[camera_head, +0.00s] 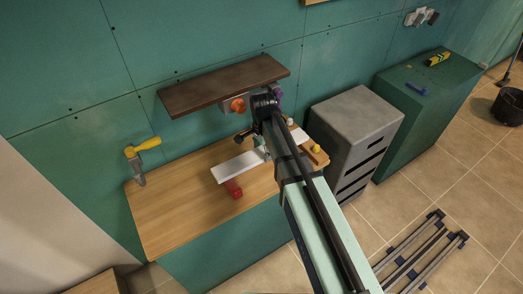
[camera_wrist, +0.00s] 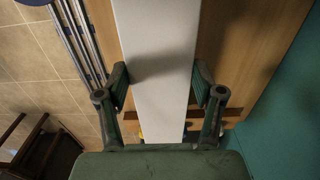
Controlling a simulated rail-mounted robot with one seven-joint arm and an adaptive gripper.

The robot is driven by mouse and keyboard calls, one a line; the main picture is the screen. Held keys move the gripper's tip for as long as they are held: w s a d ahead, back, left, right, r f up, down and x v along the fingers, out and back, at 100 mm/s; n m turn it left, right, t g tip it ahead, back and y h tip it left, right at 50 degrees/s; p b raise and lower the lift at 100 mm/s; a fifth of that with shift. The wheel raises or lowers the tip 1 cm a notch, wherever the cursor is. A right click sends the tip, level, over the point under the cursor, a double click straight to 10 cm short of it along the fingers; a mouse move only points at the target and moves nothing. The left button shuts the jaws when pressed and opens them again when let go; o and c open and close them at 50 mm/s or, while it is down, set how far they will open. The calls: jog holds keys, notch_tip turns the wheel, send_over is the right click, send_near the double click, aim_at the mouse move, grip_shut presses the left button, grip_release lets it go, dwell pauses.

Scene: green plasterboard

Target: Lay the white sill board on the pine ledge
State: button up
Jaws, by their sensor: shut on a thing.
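The white sill board (camera_head: 238,167) is long and flat. It lies across or just above the light wood top (camera_head: 172,212), which looks like the pine ledge; I cannot tell whether they touch. My arm hides the board's middle, and its other end shows right of the arm. In the wrist view the board (camera_wrist: 157,40) runs between the two fingers of my gripper (camera_wrist: 161,88), which is shut on its edges. The wood top (camera_wrist: 262,45) shows beyond it there. In the head view my gripper is mostly hidden behind my arm.
A red object (camera_head: 233,188) sits by the board's left end. A yellow-handled tool (camera_head: 141,153) stands at the top's left back. A dark brown shelf (camera_head: 222,87) overhangs the back. A brown strip (camera_head: 312,151) lies at the right. A grey drawer cabinet (camera_head: 355,125) stands beside it.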

aim_at(262, 152)
jog(key=shift+a, duration=0.1)
jog(key=shift+f+b, duration=1.95)
jog(key=shift+f, duration=1.95)
jog(key=shift+f+b, duration=0.3)
jog(key=shift+f, duration=0.3)
jog(key=o, duration=1.6)
jog(key=shift+c, duration=0.2)
jog(key=shift+s, duration=0.1)
notch_tip(262, 152, up, 12)
jog(key=shift+r, duration=0.1)
